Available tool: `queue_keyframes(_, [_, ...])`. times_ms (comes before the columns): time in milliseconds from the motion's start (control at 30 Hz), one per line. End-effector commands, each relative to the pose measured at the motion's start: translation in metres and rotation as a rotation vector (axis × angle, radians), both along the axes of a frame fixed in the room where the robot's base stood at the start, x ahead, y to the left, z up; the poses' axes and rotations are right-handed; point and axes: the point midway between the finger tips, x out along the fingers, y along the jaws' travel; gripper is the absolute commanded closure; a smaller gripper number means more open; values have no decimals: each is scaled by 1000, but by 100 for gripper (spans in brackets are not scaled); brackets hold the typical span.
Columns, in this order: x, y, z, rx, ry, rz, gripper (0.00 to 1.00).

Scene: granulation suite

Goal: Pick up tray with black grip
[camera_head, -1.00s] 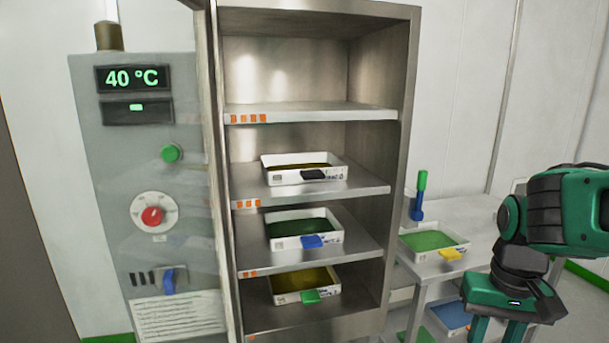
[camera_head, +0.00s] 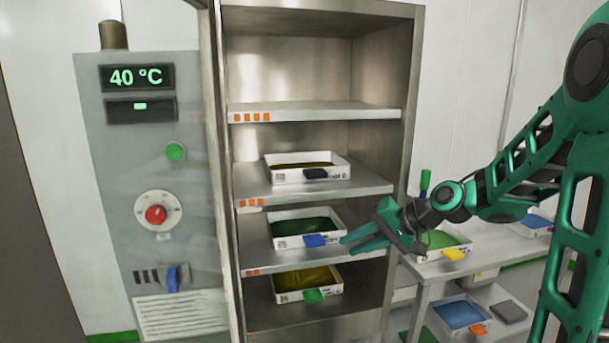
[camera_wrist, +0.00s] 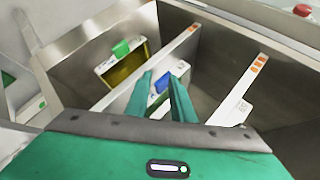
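The tray with the black grip (camera_head: 280,177) is a white, shallow tray with dark yellow contents. It sits level on the second shelf from the top, its black grip (camera_head: 316,174) facing out. In the wrist view a white tray edge (camera_wrist: 232,110) shows at the shelf with three orange marks, mostly hidden; its grip is not clear. My gripper (camera_head: 364,230) is open and empty, in front of the cabinet's right side, lower and to the right of the black grip. In the wrist view my two fingers (camera_wrist: 161,82) are apart, with a blue grip beyond them.
The tray with the blue grip (camera_head: 287,242) is one shelf lower, the tray with the green grip (camera_head: 290,297) below that. The top shelf (camera_head: 320,112) is empty. A side table (camera_head: 420,266) at right holds a yellow-grip tray (camera_head: 428,255).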

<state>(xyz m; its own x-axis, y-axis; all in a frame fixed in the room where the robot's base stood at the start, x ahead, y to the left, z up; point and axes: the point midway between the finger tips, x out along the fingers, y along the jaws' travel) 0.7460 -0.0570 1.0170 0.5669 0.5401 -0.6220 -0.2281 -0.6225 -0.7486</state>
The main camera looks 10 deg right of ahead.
Motion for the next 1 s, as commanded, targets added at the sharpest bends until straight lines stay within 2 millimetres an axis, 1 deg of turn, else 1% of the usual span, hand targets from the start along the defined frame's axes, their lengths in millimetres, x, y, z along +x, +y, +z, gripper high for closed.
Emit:
queue_keyframes(33, [17, 2, 14, 101, -43, -15, 78])
queue_keyframes(67, [25, 5, 25, 163, -70, -21, 78])
queue_keyframes(100, [35, 6, 41, 245, -105, -30, 78])
queue_keyframes(200, [52, 4, 79, 427, -180, -50, 78])
queue_keyframes(300, [60, -2, 109, 558, -230, -62, 78])
queue_keyframes(400, [62, -7, 127, 635, -259, -69, 78])
queue_keyframes(500, [65, -8, 135, 670, -271, -68, 78])
queue_keyframes(567, [68, -5, 136, 677, -274, -68, 78])
queue_keyframes(800, [92, 21, 136, 675, -272, -66, 78])
queue_keyframes(1000, [102, 32, 136, 672, -273, -68, 78])
